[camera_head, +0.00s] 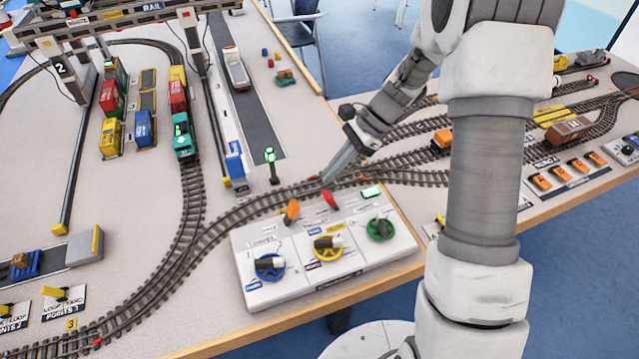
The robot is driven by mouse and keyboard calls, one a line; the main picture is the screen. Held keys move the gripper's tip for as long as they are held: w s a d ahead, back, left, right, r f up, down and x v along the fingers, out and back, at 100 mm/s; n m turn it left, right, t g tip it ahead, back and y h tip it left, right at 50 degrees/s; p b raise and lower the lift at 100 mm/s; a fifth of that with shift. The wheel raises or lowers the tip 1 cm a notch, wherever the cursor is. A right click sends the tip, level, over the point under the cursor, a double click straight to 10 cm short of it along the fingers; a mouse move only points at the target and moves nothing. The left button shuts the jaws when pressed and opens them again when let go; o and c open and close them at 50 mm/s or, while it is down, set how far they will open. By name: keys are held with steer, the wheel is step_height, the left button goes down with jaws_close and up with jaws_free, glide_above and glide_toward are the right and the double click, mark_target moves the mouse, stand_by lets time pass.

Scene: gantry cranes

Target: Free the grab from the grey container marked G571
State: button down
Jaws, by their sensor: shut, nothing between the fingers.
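My gripper (327,178) is shut and empty, with its tips low over the track just behind the control box (290,292). The box carries a blue dial (269,266), a yellow dial (327,248) and a green dial (380,228). Behind the dials are an orange lever (292,209), a red lever (329,197) and a lit green display (372,192). The gantry crane (110,18), with a RAIL sign, stands at the upper left. I cannot clearly make out the grab under it. No grey container marked G571 can be identified, and small container markings are unreadable.
Red (112,97), yellow (110,138) and blue (144,128) containers stand beneath the crane. A teal locomotive (183,141) is on the track beside them. A signal post (271,165) with a green light stands left of my gripper. My arm hides part of the right side.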

mark_target(290, 215)
steer(key=b+x, duration=0.1)
steer(key=x, duration=0.8)
steer(key=shift+s+a+r+h+p, duration=0.15)
steer(key=shift+a+r+h+p, duration=0.1)
steer(key=shift+h+p, duration=0.25)
